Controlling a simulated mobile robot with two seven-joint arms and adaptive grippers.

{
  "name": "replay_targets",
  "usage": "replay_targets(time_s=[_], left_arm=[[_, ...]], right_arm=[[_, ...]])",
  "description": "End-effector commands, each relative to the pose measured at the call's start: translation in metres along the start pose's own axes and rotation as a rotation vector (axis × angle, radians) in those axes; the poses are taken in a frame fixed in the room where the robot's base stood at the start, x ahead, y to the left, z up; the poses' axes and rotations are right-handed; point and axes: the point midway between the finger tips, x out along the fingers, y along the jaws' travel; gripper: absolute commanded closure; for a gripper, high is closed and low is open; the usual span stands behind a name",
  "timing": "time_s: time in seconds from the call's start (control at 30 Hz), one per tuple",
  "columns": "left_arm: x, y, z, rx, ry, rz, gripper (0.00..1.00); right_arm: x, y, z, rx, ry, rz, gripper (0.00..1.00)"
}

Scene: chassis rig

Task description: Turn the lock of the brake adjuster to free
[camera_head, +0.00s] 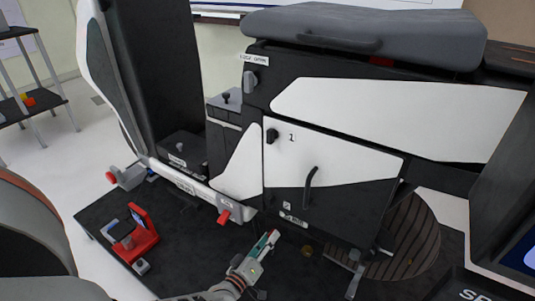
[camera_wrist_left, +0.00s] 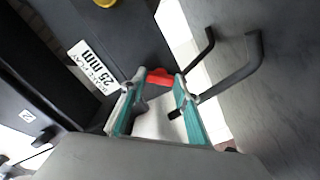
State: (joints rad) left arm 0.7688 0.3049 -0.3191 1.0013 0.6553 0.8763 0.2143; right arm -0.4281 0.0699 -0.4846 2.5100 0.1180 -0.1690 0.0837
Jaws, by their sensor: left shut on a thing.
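My left gripper (camera_head: 268,242) is low in front of the chassis, below the white-and-black side panel. In the left wrist view its two teal fingers (camera_wrist_left: 158,108) are closed around a small part with a red end (camera_wrist_left: 160,76). This red part looks like the lock of the brake adjuster. Its red end shows between and just beyond the fingertips, and the rest is mostly hidden by the fingers. I cannot tell which way the lock points. A white label reading 25 mm (camera_wrist_left: 90,66) is beside the fingers. My right gripper is in neither view.
Two black bent rods (camera_wrist_left: 240,75) stand close to the fingers in the left wrist view. The side panel has a black handle (camera_head: 311,188) and a knob (camera_head: 272,135). A round grooved plate (camera_head: 405,240) is at right.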

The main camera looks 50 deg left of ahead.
Motion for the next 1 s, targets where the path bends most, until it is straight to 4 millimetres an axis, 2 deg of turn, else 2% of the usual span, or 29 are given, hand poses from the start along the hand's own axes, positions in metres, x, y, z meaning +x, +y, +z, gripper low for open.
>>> replay_targets(time_s=[0.6,1.0], left_arm=[[-0.0006,0.0005,0.0015,0.568,-0.002,0.0,0.91],[-0.001,-0.0006,0.0017,0.804,-0.003,-0.001,0.91]], right_arm=[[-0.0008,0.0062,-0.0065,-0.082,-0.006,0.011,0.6],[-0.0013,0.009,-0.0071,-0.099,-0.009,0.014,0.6]])
